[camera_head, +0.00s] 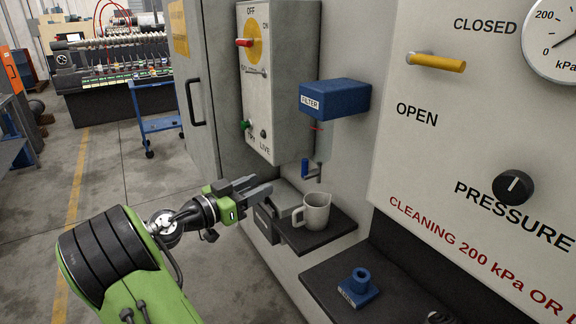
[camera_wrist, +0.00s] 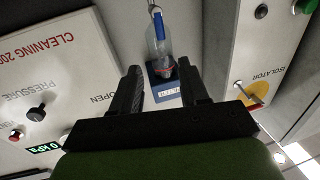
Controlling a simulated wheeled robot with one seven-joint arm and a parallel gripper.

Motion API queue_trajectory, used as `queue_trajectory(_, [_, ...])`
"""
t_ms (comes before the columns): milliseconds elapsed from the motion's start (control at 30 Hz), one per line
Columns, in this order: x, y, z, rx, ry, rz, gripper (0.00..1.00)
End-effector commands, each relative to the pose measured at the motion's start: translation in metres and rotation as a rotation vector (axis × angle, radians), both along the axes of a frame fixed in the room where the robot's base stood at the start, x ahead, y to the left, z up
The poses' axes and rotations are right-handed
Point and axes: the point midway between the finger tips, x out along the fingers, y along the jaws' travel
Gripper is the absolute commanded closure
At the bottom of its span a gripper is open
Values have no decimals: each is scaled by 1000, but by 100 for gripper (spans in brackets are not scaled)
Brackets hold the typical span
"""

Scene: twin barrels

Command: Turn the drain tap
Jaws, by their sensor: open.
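The drain tap (camera_head: 306,169) has a small blue lever beside a thin grey outlet, below the blue filter box (camera_head: 335,98). In the wrist view the picture is inverted, and the tap's blue lever (camera_wrist: 159,25) shows beyond the fingertips, at the end of a clear bowl (camera_wrist: 157,45). My gripper (camera_head: 257,187) is open and empty, left of the tap and a little lower, apart from it. In the wrist view the two fingers (camera_wrist: 159,68) stand wide apart, with the labelled filter box (camera_wrist: 165,92) seen between them.
A light grey mug (camera_head: 315,213) stands on a black shelf (camera_head: 340,228) under the tap, close to my gripper. A blue fitting (camera_head: 359,286) sits on a lower shelf. The isolator box (camera_head: 267,120) is above my gripper. A panel with a yellow lever (camera_head: 436,62) is at right.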

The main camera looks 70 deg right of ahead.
Motion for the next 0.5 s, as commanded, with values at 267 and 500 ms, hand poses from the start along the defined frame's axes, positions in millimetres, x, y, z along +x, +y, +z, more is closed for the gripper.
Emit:
queue_trajectory(267, [-35,-56,0,0,-2,-7,56])
queue_trajectory(500, [-61,-103,0,1,-2,-3,56])
